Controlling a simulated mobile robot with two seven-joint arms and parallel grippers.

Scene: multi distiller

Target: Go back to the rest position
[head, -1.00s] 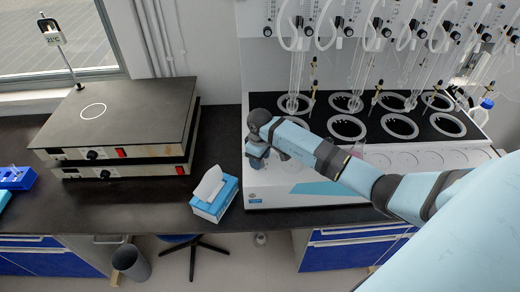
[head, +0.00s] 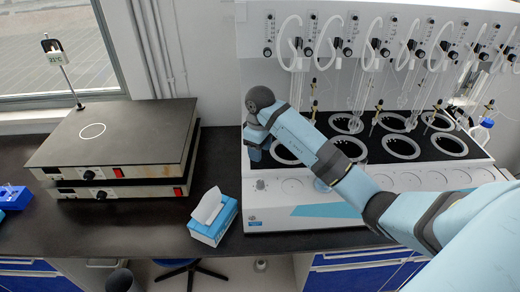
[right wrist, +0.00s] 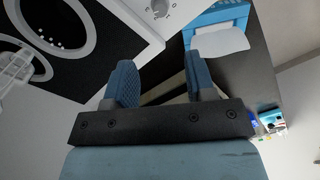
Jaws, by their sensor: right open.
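My right gripper (head: 256,150) hangs at the end of my arm over the left end of the white multi distiller (head: 300,222). In the right wrist view its two blue fingers (right wrist: 163,82) stand apart with nothing between them. The distiller's black top and light rings show at the upper left of that view. My right arm covers part of the distiller's top and front in the head view. My left gripper is in neither current view.
A tissue box (head: 212,218) stands just left of the distiller. Two stacked hot plates (head: 125,130) with a thermometer display (head: 52,46) stand further left. A blue rack (head: 14,196) sits at the left edge. Bare dark bench (head: 155,225) lies between. Glassware hangs above the distiller's rings.

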